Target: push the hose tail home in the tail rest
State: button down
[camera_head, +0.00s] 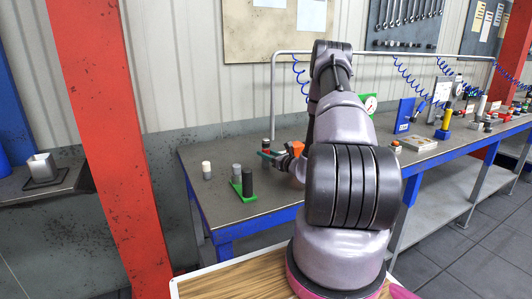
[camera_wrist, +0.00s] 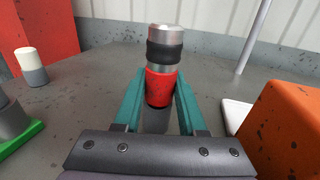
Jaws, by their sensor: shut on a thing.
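My gripper (camera_wrist: 157,98), with teal fingers, is shut on an upright cylinder (camera_wrist: 159,84) with a red lower part, a black band and a silver top. I cannot tell for sure whether it is the hose tail. A dark grey area shows below its red part between the fingers; whether that is a holder or shadow is unclear. In the head view my gripper (camera_head: 269,155) is small, over the bench's left part. A green plate (camera_head: 236,187) bears a black cylinder (camera_head: 247,182) and a grey one (camera_head: 237,171); no part there is clearly the tail rest.
A white-topped grey cylinder (camera_head: 207,171) stands left on the bench (camera_head: 208,208). An orange block (camera_wrist: 282,132) is close to the right of my gripper, with a white flat piece (camera_wrist: 236,113) beside it. Bare bench top lies behind the held cylinder.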

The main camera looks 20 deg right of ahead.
jog(key=shift+f, duration=0.35)
jog(key=shift+c, duration=2)
grip_release()
jog(key=v, duration=1)
jog(key=shift+s+d, duration=0.15)
jog(key=shift+s, duration=0.2)
